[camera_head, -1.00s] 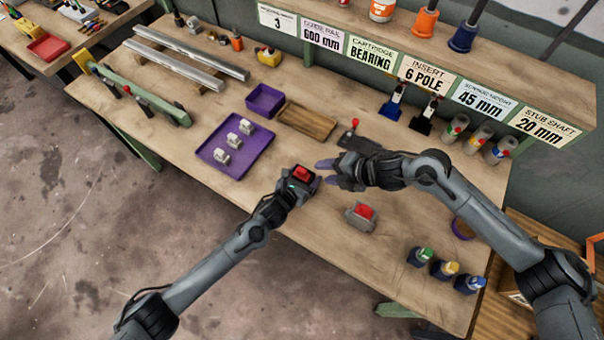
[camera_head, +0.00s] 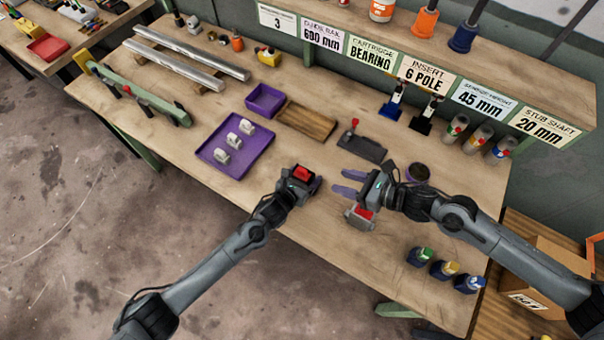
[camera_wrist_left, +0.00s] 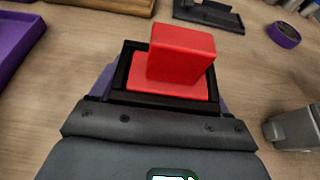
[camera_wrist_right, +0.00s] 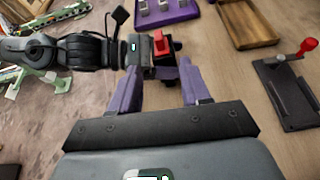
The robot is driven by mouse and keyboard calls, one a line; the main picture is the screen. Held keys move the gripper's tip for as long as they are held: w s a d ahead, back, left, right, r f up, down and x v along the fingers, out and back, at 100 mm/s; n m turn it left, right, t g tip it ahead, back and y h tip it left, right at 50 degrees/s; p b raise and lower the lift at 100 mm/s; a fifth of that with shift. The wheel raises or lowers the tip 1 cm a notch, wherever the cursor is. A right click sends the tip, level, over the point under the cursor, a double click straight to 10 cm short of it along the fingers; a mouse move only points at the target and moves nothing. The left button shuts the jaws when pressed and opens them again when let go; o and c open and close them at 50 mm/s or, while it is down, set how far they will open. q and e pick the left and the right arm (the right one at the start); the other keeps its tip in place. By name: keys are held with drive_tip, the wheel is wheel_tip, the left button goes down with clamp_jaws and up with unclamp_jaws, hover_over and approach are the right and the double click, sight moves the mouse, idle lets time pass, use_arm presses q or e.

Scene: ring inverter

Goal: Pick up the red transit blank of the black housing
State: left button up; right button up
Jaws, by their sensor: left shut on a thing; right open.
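My left gripper (camera_head: 308,184) is shut on the black housing (camera_wrist_left: 125,78) and holds it above the bench. The red transit blank (camera_head: 302,173) sits in the housing and stands up out of it; it fills the middle of the left wrist view (camera_wrist_left: 182,58). In the right wrist view the red blank (camera_wrist_right: 160,44) shows beyond and between my right fingers. My right gripper (camera_head: 348,183) is open and empty, its purple fingers pointing left towards the housing, with a gap between. The lower part of the housing is hidden by my left gripper.
A grey housing with a red insert (camera_head: 361,213) stands on the bench just below my right gripper. A dark plate with a red-knobbed lever (camera_head: 362,147) lies behind. A purple tray (camera_head: 222,165) with grey parts and a wooden tray (camera_head: 306,120) lie back left. A dark round purple-rimmed item (camera_head: 418,172) is near my right wrist.

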approach(306, 171)
drive_tip(key=x, duration=0.3)
drive_tip(key=shift+x, duration=2.7)
clamp_jaws()
